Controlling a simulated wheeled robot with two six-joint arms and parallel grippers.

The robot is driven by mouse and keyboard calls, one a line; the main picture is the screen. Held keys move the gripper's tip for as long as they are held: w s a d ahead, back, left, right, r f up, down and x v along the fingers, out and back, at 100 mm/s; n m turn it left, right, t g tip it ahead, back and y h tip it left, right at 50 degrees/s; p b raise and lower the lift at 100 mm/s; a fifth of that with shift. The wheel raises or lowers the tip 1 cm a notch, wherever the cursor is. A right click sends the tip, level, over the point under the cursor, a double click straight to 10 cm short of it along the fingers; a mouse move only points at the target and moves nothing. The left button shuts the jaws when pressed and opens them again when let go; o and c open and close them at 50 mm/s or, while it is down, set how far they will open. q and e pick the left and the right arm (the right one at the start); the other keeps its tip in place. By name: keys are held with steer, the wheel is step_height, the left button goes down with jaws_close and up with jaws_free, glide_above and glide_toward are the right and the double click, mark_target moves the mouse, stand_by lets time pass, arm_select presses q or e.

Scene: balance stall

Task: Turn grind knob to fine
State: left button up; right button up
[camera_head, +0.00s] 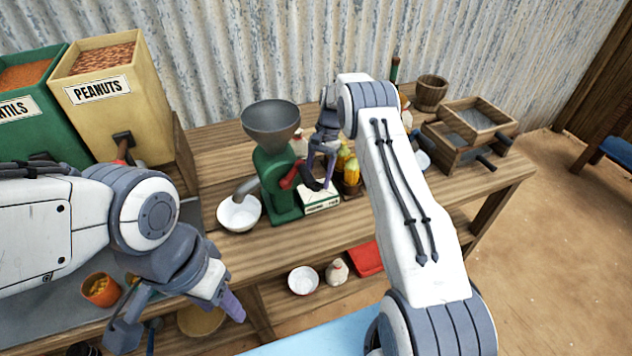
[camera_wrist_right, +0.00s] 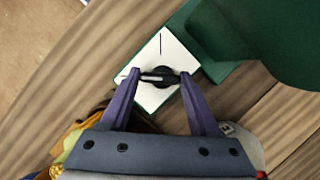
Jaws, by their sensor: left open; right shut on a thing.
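The green grinder (camera_head: 278,180) stands on the wooden bench with a grey hopper (camera_head: 271,120) on top. In the right wrist view, a small black knob (camera_wrist_right: 160,83) sits on a white plate (camera_wrist_right: 157,98) with dark marks at its top and left. My right gripper (camera_wrist_right: 160,77) is shut on the knob, its purple fingers on either side of it. The knob's bar lies roughly level in that view; which way it points is unclear. In the head view, the right gripper (camera_head: 322,178) is beside the grinder. My left gripper (camera_head: 178,322) is open and empty at the lower left.
A white bowl (camera_head: 239,214) stands under the grinder's spout. The red and black crank (camera_head: 294,176) is close to my right gripper. A yellow peanuts bin (camera_head: 115,92) stands at the left. Wooden trays (camera_head: 474,127) stand at the right.

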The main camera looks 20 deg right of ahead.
steer(key=shift+d+n, duration=0.1)
steer(key=shift+n, duration=0.5)
steer(key=o, duration=1.4)
steer(key=shift+c, duration=0.2)
steer(key=shift+w+d+r+b, duration=0.1)
steer(key=shift+w+r+b, duration=0.15)
steer(key=shift+r+b, duration=0.2)
steer(key=p+v, duration=0.2)
steer(key=v, duration=0.7)
steer(key=shift+r, duration=0.3)
steer(key=shift+w, duration=0.15)
